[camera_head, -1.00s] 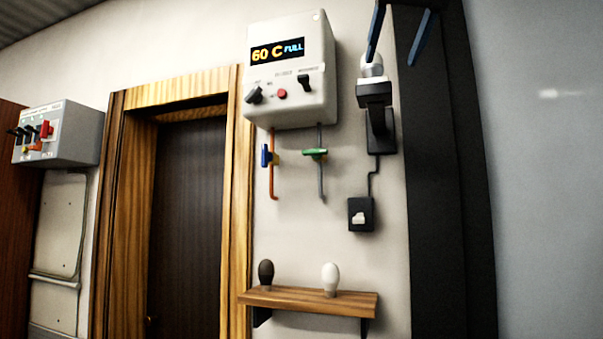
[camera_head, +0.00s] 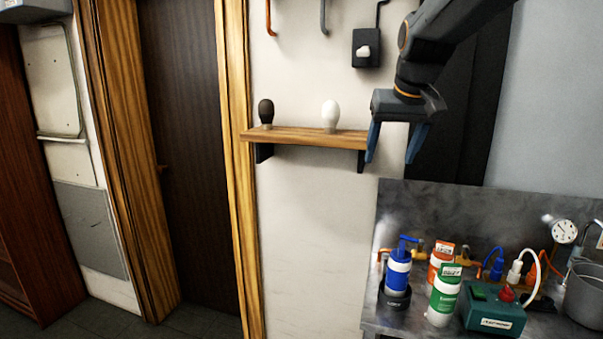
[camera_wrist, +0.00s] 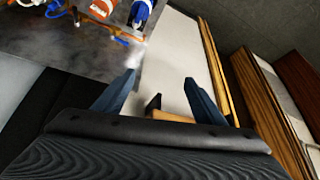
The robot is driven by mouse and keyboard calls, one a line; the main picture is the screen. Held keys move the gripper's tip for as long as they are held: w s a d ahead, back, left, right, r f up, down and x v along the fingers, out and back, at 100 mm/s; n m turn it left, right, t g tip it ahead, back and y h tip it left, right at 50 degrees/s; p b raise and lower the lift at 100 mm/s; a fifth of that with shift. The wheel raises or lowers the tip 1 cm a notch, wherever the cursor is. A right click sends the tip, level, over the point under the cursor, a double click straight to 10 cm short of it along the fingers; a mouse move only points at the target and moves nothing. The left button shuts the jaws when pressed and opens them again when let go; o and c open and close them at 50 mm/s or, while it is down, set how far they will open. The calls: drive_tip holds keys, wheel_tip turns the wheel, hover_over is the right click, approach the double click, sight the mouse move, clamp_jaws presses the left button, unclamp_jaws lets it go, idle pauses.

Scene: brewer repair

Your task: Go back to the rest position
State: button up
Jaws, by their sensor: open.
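My gripper (camera_head: 396,158) is open, its two blue fingers apart and pointing down, with nothing between them. In the head view it hangs at the right end of the wooden shelf (camera_head: 300,137), above the metal workbench. It also shows in the wrist view (camera_wrist: 160,95), fingers spread and empty. On the shelf stand a dark bulb (camera_head: 266,111) at the left and a white bulb (camera_head: 330,115) at the right. From this view I cannot tell how far the gripper is from the shelf.
The grey workbench (camera_head: 400,215) at the lower right holds a blue-capped bottle (camera_head: 398,270), a green-labelled bottle (camera_head: 443,297), a teal box (camera_head: 492,312) with a red knob, a gauge (camera_head: 564,232) and a pot (camera_head: 585,292). A black switch box (camera_head: 367,48) is on the wall. A dark door (camera_head: 185,150) stands left.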

drive_tip(key=s+f+g+b, duration=0.1)
drive_tip(key=s+f+g, duration=0.1)
drive_tip(key=s+f, duration=0.9)
drive_tip(key=s+f+g+b, duration=0.1)
drive_tip(key=s+f+g, duration=0.1)
drive_tip(key=s+f, duration=0.9)
wheel_tip(320, 180, down, 10)
drive_tip(key=shift+s+a+f+b, duration=0.15)
drive_tip(key=shift+s+a+b, duration=0.1)
drive_tip(key=shift+s+b, duration=0.1)
drive_tip(key=shift+c, duration=0.4)
